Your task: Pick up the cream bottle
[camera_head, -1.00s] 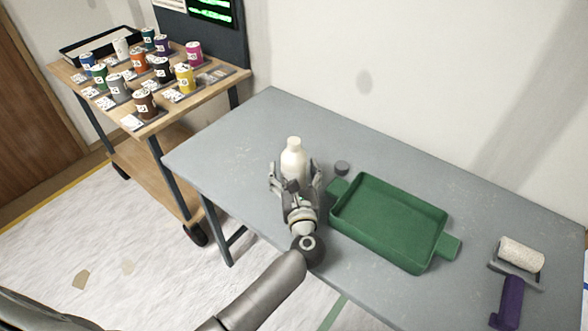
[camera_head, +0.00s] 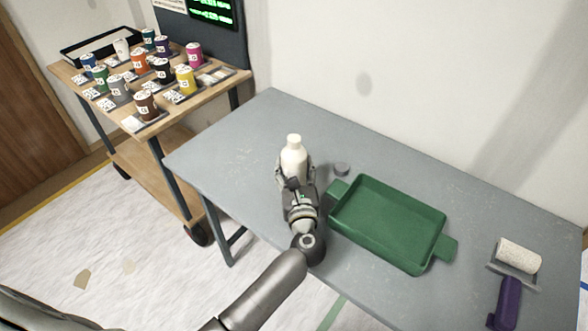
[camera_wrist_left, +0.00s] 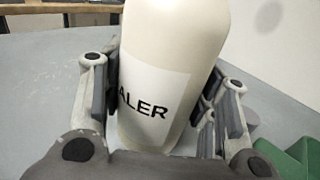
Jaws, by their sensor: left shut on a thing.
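The cream bottle (camera_head: 294,158) stands upright on the grey table, left of the green tray. My left gripper (camera_head: 295,178) is shut on its lower body from the near side. In the left wrist view the bottle (camera_wrist_left: 170,50) fills the middle, with a white label ending in "ALER". The padded fingers of my left gripper (camera_wrist_left: 160,100) press on both its sides there. The bottle's base is mostly hidden by the gripper in the head view. My right gripper is not in view.
A green tray (camera_head: 352,247) with handles lies to the right on the grey table (camera_head: 230,135). A small grey cap (camera_head: 341,169) sits by its far left corner. A paint roller (camera_head: 518,257) lies at far right. A wooden cart (camera_head: 215,85) with several coloured cans stands at upper left.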

